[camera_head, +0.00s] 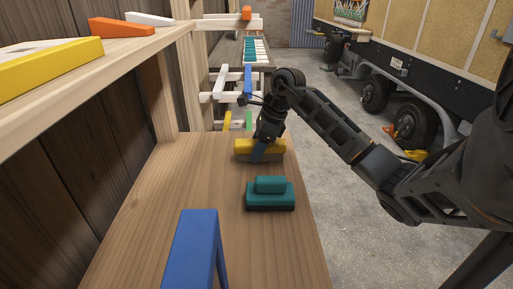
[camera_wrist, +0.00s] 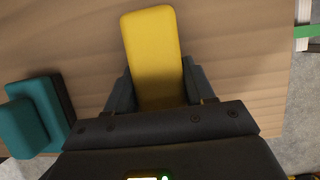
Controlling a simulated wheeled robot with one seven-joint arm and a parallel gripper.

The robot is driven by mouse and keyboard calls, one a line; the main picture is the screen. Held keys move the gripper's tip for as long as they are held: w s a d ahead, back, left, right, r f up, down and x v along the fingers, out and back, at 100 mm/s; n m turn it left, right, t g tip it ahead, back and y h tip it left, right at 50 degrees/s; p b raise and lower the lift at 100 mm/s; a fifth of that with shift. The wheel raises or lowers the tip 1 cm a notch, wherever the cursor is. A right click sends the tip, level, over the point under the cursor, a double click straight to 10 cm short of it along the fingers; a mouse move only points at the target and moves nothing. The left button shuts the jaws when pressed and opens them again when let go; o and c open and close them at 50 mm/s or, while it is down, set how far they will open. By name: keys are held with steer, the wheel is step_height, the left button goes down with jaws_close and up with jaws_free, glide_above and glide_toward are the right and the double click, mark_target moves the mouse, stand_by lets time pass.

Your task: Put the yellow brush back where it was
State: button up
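The yellow brush (camera_head: 259,146) is at the far end of the wooden shelf board, beyond a teal brush (camera_head: 270,193). In the head view it appears to be at the board's surface; I cannot tell whether it touches it. My gripper (camera_head: 265,152) points down over it, with one finger in front of its near side. In the wrist view the yellow brush (camera_wrist: 155,55) lies between my fingers (camera_wrist: 160,88), which fit close against both long sides. The teal brush (camera_wrist: 38,112) is at the left there, apart from my gripper. The brush's underside is mostly hidden.
The wooden board (camera_head: 150,215) has bare room left of the brushes. A blue bracket-like piece (camera_head: 197,250) stands at its near end. An upper shelf (camera_head: 75,75) at left holds orange, yellow and white wedges. Racks stand beyond; a trailer (camera_head: 430,75) is at right.

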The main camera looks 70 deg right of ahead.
steer(key=o, duration=0.5)
steer(key=shift+c, duration=0.2)
steer(key=b+v, duration=0.1)
steer(key=v, duration=1.1)
steer(key=shift+r, duration=0.15)
